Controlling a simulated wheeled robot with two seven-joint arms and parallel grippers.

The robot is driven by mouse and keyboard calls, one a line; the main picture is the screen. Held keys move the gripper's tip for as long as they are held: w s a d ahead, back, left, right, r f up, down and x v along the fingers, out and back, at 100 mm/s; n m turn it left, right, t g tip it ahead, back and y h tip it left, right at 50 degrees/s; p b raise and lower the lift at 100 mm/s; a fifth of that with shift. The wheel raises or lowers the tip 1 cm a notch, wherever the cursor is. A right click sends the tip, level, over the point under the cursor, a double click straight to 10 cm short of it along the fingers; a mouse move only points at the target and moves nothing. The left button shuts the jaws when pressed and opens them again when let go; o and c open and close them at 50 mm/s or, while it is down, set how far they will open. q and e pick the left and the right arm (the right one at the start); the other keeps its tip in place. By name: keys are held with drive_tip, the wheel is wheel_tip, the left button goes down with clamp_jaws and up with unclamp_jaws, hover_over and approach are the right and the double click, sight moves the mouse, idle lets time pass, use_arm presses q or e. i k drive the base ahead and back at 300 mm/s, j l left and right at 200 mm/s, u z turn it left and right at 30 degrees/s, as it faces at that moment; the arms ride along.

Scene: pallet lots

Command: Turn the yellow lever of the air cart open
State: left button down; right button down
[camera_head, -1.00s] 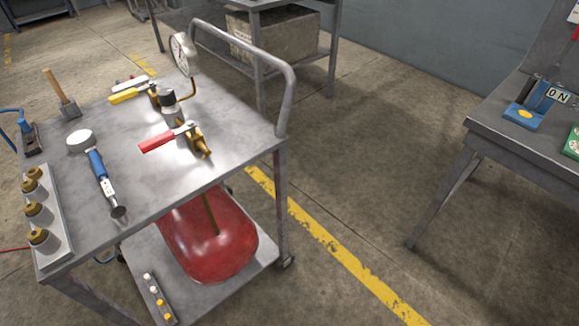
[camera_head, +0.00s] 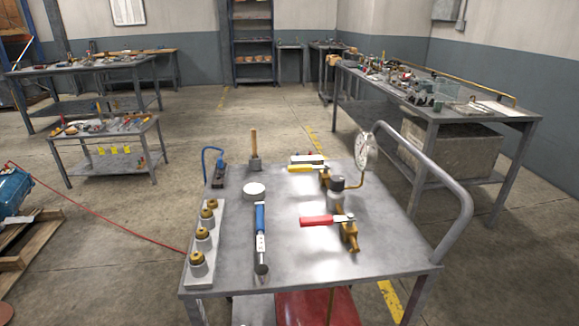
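The air cart (camera_head: 290,278) stands right in front of me, a grey metal cart with a bent tube handle on its right. The yellow lever (camera_head: 301,168) lies toward the far side of its top, pointing left from a brass valve (camera_head: 325,180). A red lever (camera_head: 317,221) points left from a second brass valve (camera_head: 349,235) nearer to me. A round dial gauge (camera_head: 365,151) stands on a brass pipe to the right of the yellow lever. A red tank (camera_head: 316,306) shows partly under the top. Neither of my grippers shows.
On the cart top are a blue-handled tool (camera_head: 260,232), a white round piece (camera_head: 254,190), a hammer (camera_head: 254,150) and a strip of brass fittings (camera_head: 205,240). A long workbench (camera_head: 440,112) stands at the right. A red hose (camera_head: 100,228) crosses the floor at left.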

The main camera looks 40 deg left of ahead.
sight(297, 168)
drive_tip(key=u, duration=1.05)
drive_tip(key=i+j+z, duration=0.15)
drive_tip(key=j, duration=0.9)
drive_tip(key=j+z, duration=0.2)
drive_tip(key=j, duration=0.85)
drive_tip(key=i+j+z, duration=0.2)
drive_tip(key=i+j, duration=0.75)
drive_tip(key=j, duration=0.1)
